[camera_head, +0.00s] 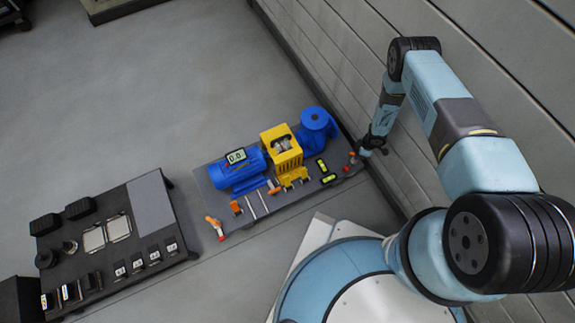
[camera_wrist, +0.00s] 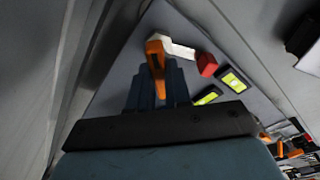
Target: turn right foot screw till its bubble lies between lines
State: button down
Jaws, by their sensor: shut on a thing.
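The right foot screw (camera_head: 350,167) stands at the right end of the grey skid plate (camera_head: 272,205). In the wrist view it shows an orange part (camera_wrist: 155,52), a white bar and a red end (camera_wrist: 206,64). My gripper (camera_head: 366,150) is at this screw; in the wrist view its fingers (camera_wrist: 157,88) are shut on the orange part. Two yellow-green level vials in black frames lie beside it: one (camera_wrist: 234,80) near the red end, the other (camera_wrist: 208,97) closer to my gripper. Both also show in the head view (camera_head: 321,165) (camera_head: 328,178). Their bubbles are too small to place between lines.
A blue motor (camera_head: 237,171) with a display, a yellow guard (camera_head: 281,148) and a blue pump (camera_head: 316,125) sit on the plate. Another foot screw (camera_head: 216,229) is at the left end. A wall (camera_head: 350,70) runs close on the right. A dark parts bench (camera_head: 110,245) stands left.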

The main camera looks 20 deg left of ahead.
jog(key=shift+s, duration=0.1)
jog(key=shift+a+m+t, duration=0.1)
jog(key=shift+m+t, duration=0.2)
jog(key=shift+m, duration=1)
jog(key=c, duration=1.3)
grip_release()
jog(key=o, duration=0.3)
jog(key=shift+r, duration=0.15)
jog(key=shift+o, duration=0.4)
jog(key=shift+r, duration=3.3)
